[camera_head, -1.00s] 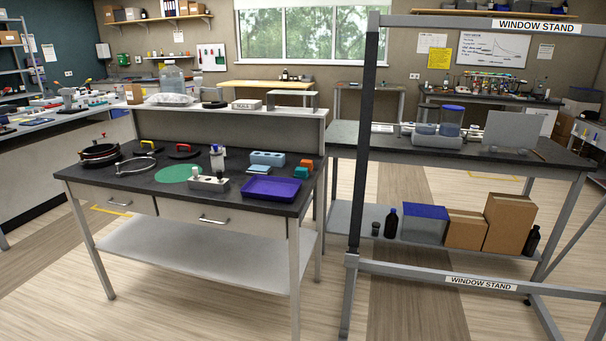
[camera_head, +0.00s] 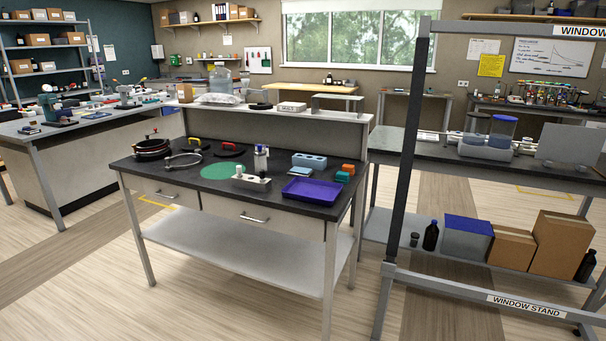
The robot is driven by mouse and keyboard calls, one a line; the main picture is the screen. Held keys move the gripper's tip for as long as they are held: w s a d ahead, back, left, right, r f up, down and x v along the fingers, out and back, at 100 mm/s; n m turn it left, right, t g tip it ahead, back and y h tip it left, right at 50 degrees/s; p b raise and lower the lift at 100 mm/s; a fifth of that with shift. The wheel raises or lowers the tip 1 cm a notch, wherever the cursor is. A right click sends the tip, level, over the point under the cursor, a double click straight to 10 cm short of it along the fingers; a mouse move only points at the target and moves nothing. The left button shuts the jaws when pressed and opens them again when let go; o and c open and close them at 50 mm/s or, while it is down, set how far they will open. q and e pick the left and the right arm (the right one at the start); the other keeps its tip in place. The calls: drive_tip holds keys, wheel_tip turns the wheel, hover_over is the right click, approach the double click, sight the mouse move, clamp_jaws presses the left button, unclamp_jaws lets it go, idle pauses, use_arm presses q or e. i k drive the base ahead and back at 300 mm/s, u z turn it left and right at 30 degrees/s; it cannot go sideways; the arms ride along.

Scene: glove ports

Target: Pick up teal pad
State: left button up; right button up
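A small teal block-like pad (camera_head: 342,177) lies near the right end of the dark bench top (camera_head: 268,203). A small orange block (camera_head: 348,168) sits just behind it, close to or touching it; I cannot tell which. A purple tray (camera_head: 312,190) lies in front and to the left of the teal pad. A blue-grey block with holes (camera_head: 309,160) stands behind and to its left. Neither of my grippers is in view.
A flat green disc (camera_head: 222,171), a holder (camera_head: 251,182) and a black pan (camera_head: 152,148) share the bench. The window stand's dark post (camera_head: 408,150) rises right of it. Open wooden floor (camera_head: 90,285) lies to the front left.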

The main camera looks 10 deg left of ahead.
sight(342, 177)
drive_tip(key=z, duration=0.3)
drive_tip(key=i, duration=0.3)
drive_tip(key=z, duration=1.1)
drive_tip(key=i, duration=2)
drive_tip(key=u, duration=0.6)
